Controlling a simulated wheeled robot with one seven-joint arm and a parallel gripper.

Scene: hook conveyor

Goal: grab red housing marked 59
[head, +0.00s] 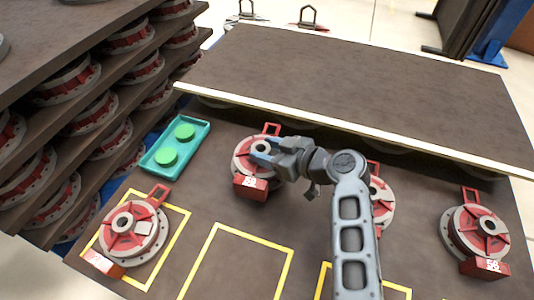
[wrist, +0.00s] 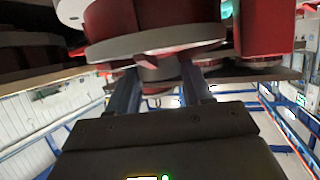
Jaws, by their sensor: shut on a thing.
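A red and grey round housing (head: 243,161) stands on the brown table, with a red block on its front whose white label seems to read 59 (head: 250,182). A red loop handle rises at its back. My gripper (head: 262,152) reaches in from the right, with its blue-tipped fingers at the middle of this housing. In the wrist view the two fingers of my gripper (wrist: 160,78) are shut on a part of the housing (wrist: 160,42), under its grey rim. The exact contact is partly hidden by the rim.
A housing (head: 132,232) sits in a yellow outline at left, another (head: 478,230) at right, and one (head: 382,205) is partly behind my arm. A teal tray (head: 176,148) holds two green discs. A raised brown board (head: 360,90) spans the back; a loaded rack (head: 75,112) stands left.

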